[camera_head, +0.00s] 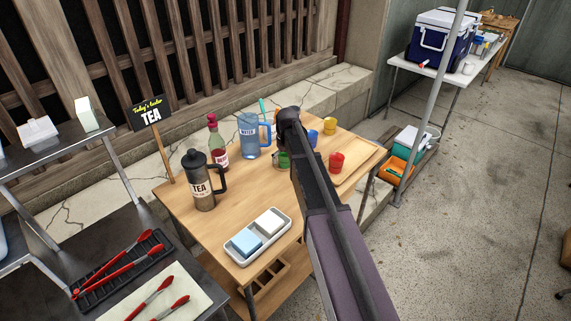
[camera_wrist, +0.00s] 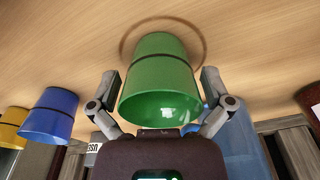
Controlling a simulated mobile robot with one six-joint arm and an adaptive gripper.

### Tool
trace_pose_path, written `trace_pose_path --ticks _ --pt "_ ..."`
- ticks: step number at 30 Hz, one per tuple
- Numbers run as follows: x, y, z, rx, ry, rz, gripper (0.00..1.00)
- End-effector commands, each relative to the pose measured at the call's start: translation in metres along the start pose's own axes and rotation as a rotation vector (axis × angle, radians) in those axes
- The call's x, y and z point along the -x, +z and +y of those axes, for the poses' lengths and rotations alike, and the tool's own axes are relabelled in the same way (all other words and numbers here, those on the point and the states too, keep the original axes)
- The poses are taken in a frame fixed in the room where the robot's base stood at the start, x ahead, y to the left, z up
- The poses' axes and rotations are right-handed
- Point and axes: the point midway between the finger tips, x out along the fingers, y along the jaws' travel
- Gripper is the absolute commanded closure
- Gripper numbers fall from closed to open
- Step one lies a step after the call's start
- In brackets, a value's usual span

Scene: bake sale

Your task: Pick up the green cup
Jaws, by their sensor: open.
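The green cup (camera_wrist: 158,75) fills the middle of the wrist view and stands on the wooden table (camera_wrist: 250,30). My gripper (camera_wrist: 158,82) is open, with one finger on each side of the cup. A gap shows between the cup and each finger, though exact contact is hard to tell. In the head view the green cup (camera_head: 284,160) is partly hidden behind my arm, and my fingers are hidden there too.
A blue cup (camera_head: 312,138), a yellow cup (camera_head: 330,126) and a red cup (camera_head: 336,162) stand right of my arm, near a wooden board (camera_head: 362,165). A blue pitcher (camera_head: 248,135), a red-capped bottle (camera_head: 218,145) and a tea jug (camera_head: 201,185) stand left. A white tray (camera_head: 240,258) lies in front.

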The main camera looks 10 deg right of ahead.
Motion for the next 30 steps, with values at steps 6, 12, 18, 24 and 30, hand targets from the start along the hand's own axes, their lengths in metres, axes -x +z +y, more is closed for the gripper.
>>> trace_pose_path --ticks 6,12,18,24,30 --pt "-0.0028 -0.0001 -0.0002 0.0 0.0 0.0 0.0" --pt "-0.0025 -0.0002 -0.0003 0.0 0.0 0.0 0.0" --pt "-0.0026 -0.0001 -0.0004 0.0 0.0 0.0 0.0" --pt "-0.0026 -0.0002 -0.0005 0.001 0.0 0.0 0.42" --pt "-0.0027 -0.0002 -0.0006 0.001 0.0 0.0 0.56"
